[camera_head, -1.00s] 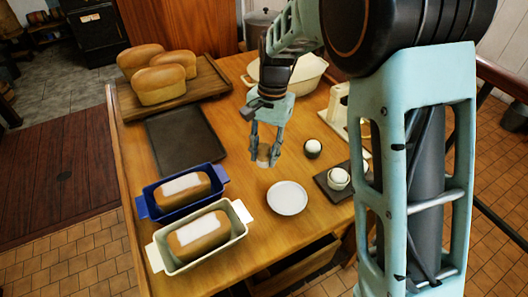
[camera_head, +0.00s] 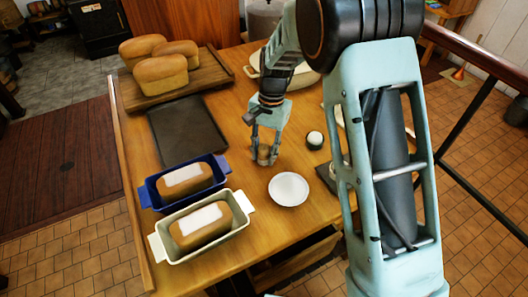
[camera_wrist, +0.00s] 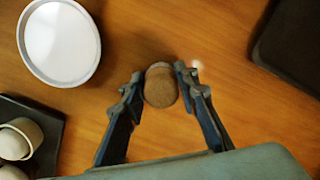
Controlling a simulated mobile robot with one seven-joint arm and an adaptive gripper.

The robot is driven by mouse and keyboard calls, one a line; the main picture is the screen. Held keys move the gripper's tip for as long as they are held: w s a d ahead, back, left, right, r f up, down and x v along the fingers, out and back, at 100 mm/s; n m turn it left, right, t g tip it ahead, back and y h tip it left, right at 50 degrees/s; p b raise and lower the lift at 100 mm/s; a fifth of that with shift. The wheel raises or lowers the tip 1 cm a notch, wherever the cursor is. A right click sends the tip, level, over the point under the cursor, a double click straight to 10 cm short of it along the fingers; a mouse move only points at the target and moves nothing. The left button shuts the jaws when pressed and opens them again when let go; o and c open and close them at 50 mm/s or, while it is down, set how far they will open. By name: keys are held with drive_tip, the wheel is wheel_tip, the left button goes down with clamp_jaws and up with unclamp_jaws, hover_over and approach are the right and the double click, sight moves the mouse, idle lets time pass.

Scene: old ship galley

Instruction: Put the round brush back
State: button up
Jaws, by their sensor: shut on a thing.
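The round brush (camera_wrist: 160,88) is a small tan-brown piece with a rounded top, seen between my fingertips in the wrist view. My gripper (camera_head: 265,152) is shut on it, low over the middle of the wooden table. In the head view the brush (camera_head: 264,156) is small and partly covered by the fingers. Whether it touches the table I cannot tell. A white round dish (camera_head: 288,189) lies just in front of the gripper; it also shows at upper left in the wrist view (camera_wrist: 60,42).
A blue loaf pan (camera_head: 150,203) and a cream loaf pan (camera_head: 160,248) stand at front left. A dark flat tray (camera_head: 187,132) lies left of the gripper. A dark-and-white round item (camera_head: 314,140) stands to the right. A dark tray with cups (camera_wrist: 50,122) is mostly behind my arm.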

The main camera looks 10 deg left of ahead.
drive_tip(key=o, duration=1.1)
drive_tip(key=shift+f, duration=0.1)
wheel_tip(320, 180, up, 12)
drive_tip(key=w+d, duration=0.1)
drive_tip(key=shift+w, duration=0.25)
